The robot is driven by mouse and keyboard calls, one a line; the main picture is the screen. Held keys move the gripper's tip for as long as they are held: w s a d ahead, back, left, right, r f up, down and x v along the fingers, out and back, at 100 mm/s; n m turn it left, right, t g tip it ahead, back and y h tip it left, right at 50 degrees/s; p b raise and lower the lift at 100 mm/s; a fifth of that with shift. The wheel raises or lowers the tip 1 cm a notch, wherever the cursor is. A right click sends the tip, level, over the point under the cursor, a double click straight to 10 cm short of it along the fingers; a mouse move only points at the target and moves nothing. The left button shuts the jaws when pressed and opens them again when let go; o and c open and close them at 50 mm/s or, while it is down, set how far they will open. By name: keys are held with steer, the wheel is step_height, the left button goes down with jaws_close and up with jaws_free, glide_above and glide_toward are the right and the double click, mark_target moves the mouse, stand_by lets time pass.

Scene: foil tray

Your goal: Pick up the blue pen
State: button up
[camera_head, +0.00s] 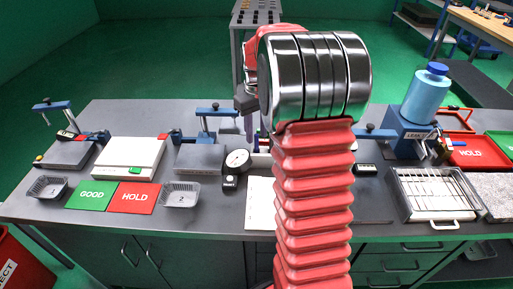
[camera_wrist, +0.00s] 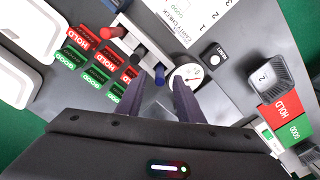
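My gripper (camera_wrist: 163,80) is open, with its two dark fingers pointing toward the bench in the wrist view. A small blue cylindrical end, apparently the blue pen (camera_wrist: 159,75), shows between the fingertips at a pale holder (camera_wrist: 143,50). I cannot tell how far it is below the fingers, and the rest of it is hidden. A red cylindrical end (camera_wrist: 113,32) sticks out at the other side of the holder. In the head view my gripper (camera_head: 249,128) is over the back middle of the bench, largely hidden behind my arm.
A round dial gauge (camera_head: 237,160) stands close by, right of the fingers in the wrist view. A white checklist sheet (camera_head: 261,204) lies in front. Red HOLD and green GOOD cards (camera_head: 92,195), foil trays (camera_head: 180,194) and blue-armed stands (camera_head: 204,130) are left. A wire-rack tray (camera_head: 433,214) is right.

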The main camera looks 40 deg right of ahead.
mark_target(257, 149)
steer(key=shift+f, duration=1.15)
steer(key=shift+c, duration=0.7)
jaws_close()
